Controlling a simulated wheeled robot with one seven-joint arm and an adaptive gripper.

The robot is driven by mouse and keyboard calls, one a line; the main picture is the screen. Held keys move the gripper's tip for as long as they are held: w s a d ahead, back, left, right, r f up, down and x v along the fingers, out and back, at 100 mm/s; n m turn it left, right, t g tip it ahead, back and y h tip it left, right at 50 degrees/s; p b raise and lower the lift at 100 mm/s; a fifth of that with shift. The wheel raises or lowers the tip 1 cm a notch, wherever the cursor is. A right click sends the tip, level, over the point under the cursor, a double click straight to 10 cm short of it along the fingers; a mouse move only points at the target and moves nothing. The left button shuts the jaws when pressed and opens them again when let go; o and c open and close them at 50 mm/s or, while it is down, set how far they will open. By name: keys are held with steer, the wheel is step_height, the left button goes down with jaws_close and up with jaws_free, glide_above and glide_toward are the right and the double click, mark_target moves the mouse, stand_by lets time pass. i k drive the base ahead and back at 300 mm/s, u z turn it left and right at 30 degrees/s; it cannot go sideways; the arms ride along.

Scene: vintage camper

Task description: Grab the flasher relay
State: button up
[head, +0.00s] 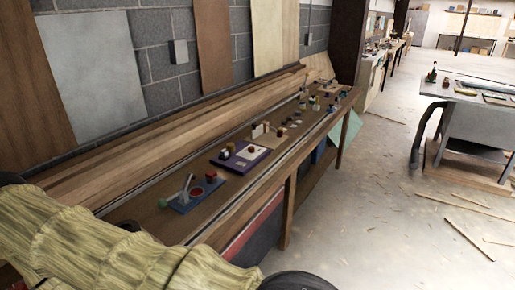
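A long wooden workbench (228,190) runs along the wall in the head view, with several small items on its top. I cannot tell which of them, if any, is the flasher relay; they are too small and far. Nearest is a blue plate (183,203) with a grey lever (187,184) and a red round part (211,175). Behind it is a purple board (234,167) with a pale sheet and small dark and red pieces on it. Farther along are several tiny blocks (313,103). My gripper is not in view. The bench's near end is hidden at the lower left.
Long planks (170,147) lie along the back of the bench against the block wall (158,50). A second table (470,97) stands at the right. Loose wood strips (468,242) lie on the floor. The concrete floor (375,215) between bench and table is mostly open.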

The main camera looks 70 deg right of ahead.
mark_target(224, 152)
steer(key=z, duration=2.1)
steer(key=k, duration=1.2)
steer(key=z, duration=0.95)
steer(key=i, duration=1.4)
steer(key=u, duration=0.35)
